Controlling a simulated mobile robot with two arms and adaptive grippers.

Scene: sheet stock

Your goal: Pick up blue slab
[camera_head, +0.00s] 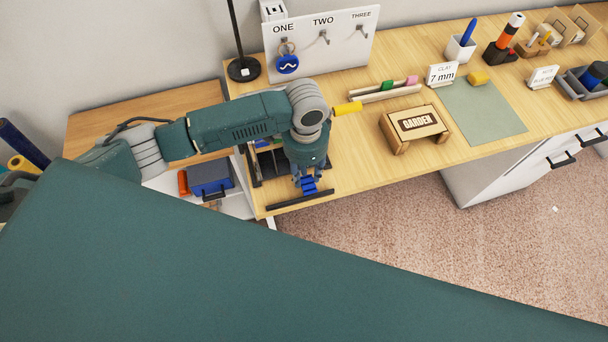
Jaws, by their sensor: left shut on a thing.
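My left gripper (307,181) points down over the front edge of the wooden desk. It is shut on the blue slab (310,187), which shows as a small blue piece between and below the fingers. A dark-framed rack (253,168) stands on the desk beside the gripper, partly hidden by my left arm. I cannot tell whether the slab touches the rack or the desk. My right gripper is not in view.
A GARDEN box (415,124), a green mat (480,110) and a "7 mm" card (442,74) are on the desk to the right. A hook board (322,45) and a black stand (243,69) are behind. A blue box (210,178) sits lower left.

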